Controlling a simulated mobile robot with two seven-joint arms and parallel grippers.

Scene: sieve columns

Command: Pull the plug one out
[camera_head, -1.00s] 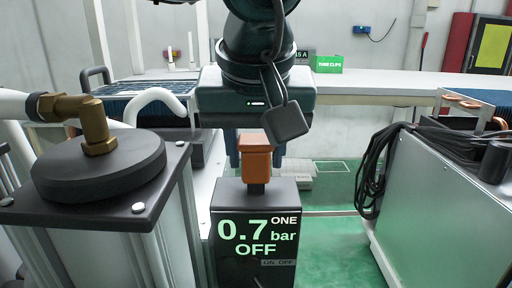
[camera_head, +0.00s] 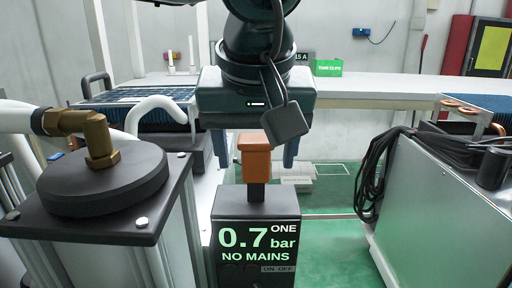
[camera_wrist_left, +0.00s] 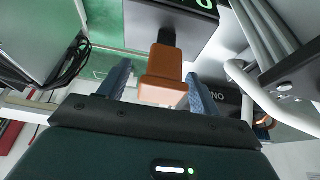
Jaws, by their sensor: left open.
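The orange plug (camera_head: 255,158) stands upright on a dark stem over the black box labelled ONE (camera_head: 257,222). The stem reaches the box top, and a length of it shows below the orange part. The box display reads 0.7 bar and NO MAINS. My left gripper (camera_head: 256,160) is open, with one blue finger on each side of the plug and a gap at both sides. In the left wrist view the plug (camera_wrist_left: 162,78) sits between the open fingers (camera_wrist_left: 157,72). My right gripper is out of view.
A column with a black lid (camera_head: 100,180) and brass elbow (camera_head: 85,130) stands close at left. A grey cabinet (camera_head: 440,215) with black cables (camera_head: 375,175) stands at right. A white bench (camera_head: 390,84) runs behind. Green floor (camera_head: 335,240) is free between box and cabinet.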

